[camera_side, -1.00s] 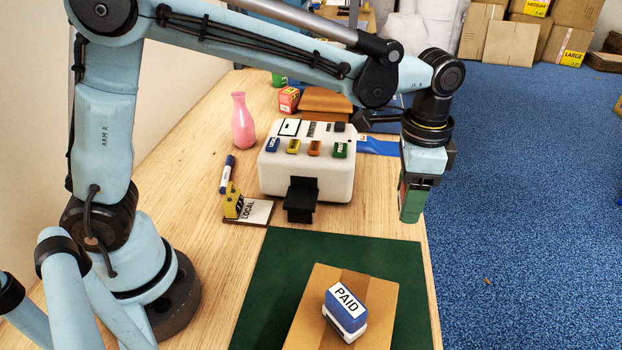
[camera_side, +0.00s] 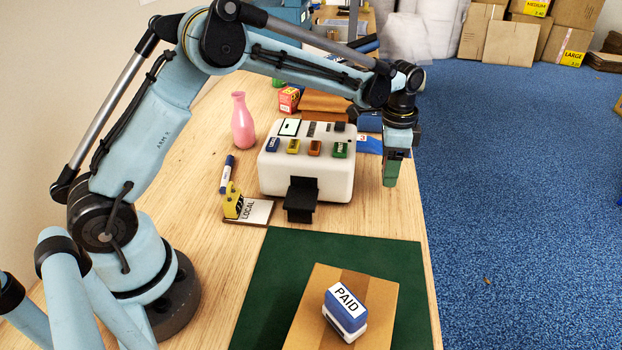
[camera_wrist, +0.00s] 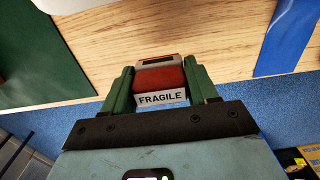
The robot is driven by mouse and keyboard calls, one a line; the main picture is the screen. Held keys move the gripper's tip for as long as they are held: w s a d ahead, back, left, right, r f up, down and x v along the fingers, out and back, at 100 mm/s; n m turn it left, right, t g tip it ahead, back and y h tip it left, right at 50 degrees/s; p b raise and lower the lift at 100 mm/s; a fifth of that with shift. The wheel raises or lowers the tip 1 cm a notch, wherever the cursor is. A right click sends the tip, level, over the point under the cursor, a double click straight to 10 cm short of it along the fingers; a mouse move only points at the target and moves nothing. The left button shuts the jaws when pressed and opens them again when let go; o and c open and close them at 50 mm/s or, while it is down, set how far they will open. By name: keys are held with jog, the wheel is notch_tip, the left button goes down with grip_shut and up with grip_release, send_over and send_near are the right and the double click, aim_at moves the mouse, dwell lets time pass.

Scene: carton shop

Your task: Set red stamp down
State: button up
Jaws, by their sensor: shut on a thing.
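The red stamp (camera_wrist: 162,80), with a white label reading FRAGILE, is held between the two green fingers of my gripper (camera_wrist: 160,92) in the wrist view. In the side view my gripper (camera_side: 391,172) hangs near the right edge of the wooden table (camera_side: 225,268), to the right of the white machine. The fingers hide the red stamp there. Whether the stamp touches the table cannot be told.
A white machine (camera_side: 338,182) with coloured buttons stands left of my gripper. A blue stamp marked PAID (camera_side: 347,305) sits on a carton (camera_side: 312,298) on a green mat (camera_side: 408,265). A blue strip (camera_side: 370,144) lies behind my gripper. Bare wood shows around it.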

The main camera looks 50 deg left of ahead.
jog(key=shift+f, duration=1.95)
jog(key=shift+f, duration=0.1)
jog(key=o, duration=1.1)
